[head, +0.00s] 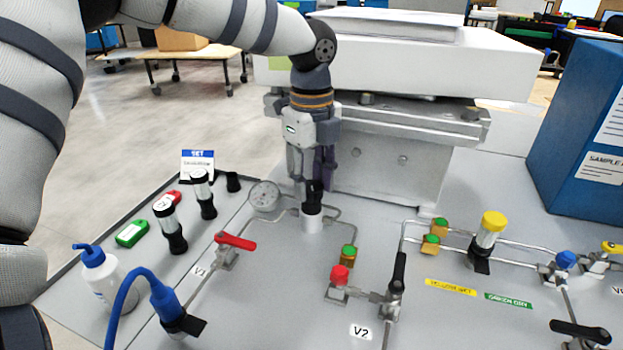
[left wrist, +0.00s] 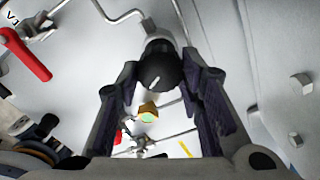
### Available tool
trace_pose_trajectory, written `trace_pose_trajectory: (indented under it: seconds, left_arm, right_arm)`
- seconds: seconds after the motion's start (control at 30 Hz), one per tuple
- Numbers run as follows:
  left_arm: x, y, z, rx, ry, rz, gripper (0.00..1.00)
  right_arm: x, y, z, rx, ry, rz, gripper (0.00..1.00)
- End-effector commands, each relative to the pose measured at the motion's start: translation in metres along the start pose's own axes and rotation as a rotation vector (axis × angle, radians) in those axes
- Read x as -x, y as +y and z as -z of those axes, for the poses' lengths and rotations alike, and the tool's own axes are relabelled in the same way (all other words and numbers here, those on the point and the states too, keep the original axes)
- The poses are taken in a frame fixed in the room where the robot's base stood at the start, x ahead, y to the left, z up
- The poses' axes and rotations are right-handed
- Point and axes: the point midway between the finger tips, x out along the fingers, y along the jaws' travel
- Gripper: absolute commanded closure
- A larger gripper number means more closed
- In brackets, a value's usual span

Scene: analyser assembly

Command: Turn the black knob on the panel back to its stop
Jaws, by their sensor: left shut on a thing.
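The black knob (head: 313,196) stands on a white round base (head: 312,219) on the grey panel (head: 265,300), near its back edge. In the left wrist view the knob (left wrist: 160,68) shows a short white mark on its top. My left gripper (head: 311,182) points down from above and is shut on the knob, one finger on each side. In the left wrist view the fingertips of the left gripper (left wrist: 160,78) flank it. The fingers hide part of the knob in the head view. My right gripper is not in view.
A gauge (head: 264,196) and a red-handled valve (head: 235,242) lie left of the knob. A green-topped fitting (head: 348,254) and a black-handled valve (head: 398,272) are to the right. A large grey-white machine (head: 390,170) stands close behind. Thin pipes cross the panel.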

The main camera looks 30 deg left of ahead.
Motion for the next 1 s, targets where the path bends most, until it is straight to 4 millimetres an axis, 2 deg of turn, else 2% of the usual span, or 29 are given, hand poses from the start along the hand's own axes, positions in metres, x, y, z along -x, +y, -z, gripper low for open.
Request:
trace_pose_trajectory:
  seconds: [0.17, 0.47, 1.0]
  left_arm:
    - [0.003, 0.001, 0.000, 0.080, -0.003, 0.002, 0.94]
    - [0.003, 0.000, 0.000, 0.338, -0.004, 0.003, 0.94]
    - [0.000, -0.001, 0.000, 0.852, -0.003, -0.002, 0.94]
  right_arm:
    - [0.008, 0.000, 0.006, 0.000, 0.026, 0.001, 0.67]
    - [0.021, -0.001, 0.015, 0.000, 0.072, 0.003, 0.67]
    - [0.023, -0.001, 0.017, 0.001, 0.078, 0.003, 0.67]
